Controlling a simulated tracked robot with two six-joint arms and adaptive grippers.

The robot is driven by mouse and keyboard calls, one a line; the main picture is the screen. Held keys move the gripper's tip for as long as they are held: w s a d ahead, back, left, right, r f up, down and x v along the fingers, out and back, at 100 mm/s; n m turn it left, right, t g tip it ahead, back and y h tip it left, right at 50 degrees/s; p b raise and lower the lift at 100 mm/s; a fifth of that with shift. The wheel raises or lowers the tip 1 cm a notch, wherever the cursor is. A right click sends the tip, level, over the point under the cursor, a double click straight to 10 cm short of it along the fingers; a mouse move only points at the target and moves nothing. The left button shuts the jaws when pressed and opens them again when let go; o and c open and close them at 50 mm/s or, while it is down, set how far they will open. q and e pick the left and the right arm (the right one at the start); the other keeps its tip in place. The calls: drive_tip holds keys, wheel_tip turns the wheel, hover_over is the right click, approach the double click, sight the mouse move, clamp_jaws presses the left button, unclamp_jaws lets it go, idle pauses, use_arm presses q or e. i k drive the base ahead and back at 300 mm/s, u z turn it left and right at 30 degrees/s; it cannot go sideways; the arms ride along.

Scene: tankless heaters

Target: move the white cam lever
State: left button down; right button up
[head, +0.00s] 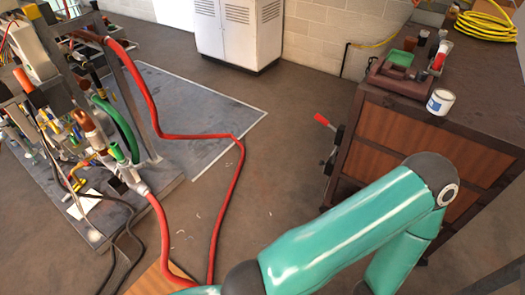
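A pale, whitish fitting (128,176) sits at the end of the red hose on the equipment rack at the left. A white cam lever may be part of it, but it is too small to tell. One of my teal arms crosses the lower right of the head view. Neither of my grippers is in view.
The rack's base plate (165,192) carries crowded pipes and valves. A red hose (190,136) loops over the floor mat (205,105). A wooden workbench (385,150) with a paint can (440,102) stands at the right. A white cabinet (238,30) stands behind. Open floor (290,100) lies between.

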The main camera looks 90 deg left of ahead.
sight(137, 178)
drive_tip(key=z, duration=0.65)
drive_tip(key=i, duration=0.25)
drive_tip(key=u, duration=3.15)
drive_tip(key=i, duration=0.25)
drive_tip(key=u, duration=1.6)
drive_tip(key=k, duration=0.65)
drive_tip(key=u, duration=0.4)
drive_tip(key=i, duration=1.65)
drive_tip(key=z, duration=0.4)
